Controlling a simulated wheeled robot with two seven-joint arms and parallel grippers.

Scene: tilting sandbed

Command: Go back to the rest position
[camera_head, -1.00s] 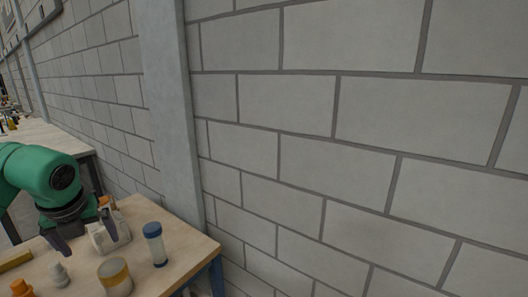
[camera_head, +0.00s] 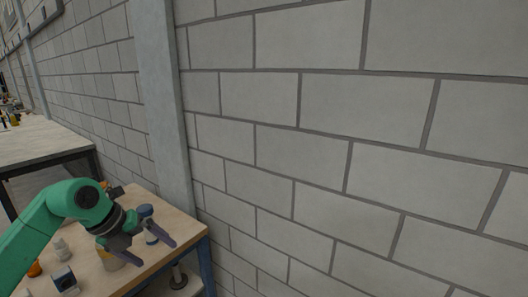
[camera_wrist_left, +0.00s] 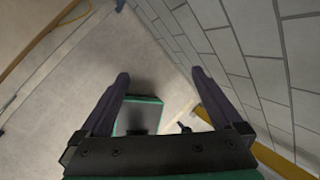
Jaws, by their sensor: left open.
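My left gripper (camera_head: 156,252) is open, with its two dark fingers spread apart and pointing down to the right. In the head view it is in front of the right part of the wooden table (camera_head: 190,226) and covers some of the things there. In the left wrist view the fingers (camera_wrist_left: 160,74) are apart with nothing between them, and the floor and wall show beyond. My green left arm comes in from the lower left. My right gripper is not in view.
A white bottle (camera_head: 62,249) and a small dark-faced item (camera_head: 65,281) stand on the table's left part. A blue-capped bottle (camera_head: 146,211) is partly hidden by my gripper. A grey block wall (camera_head: 330,150) fills the right. Another table (camera_head: 40,142) stands farther back.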

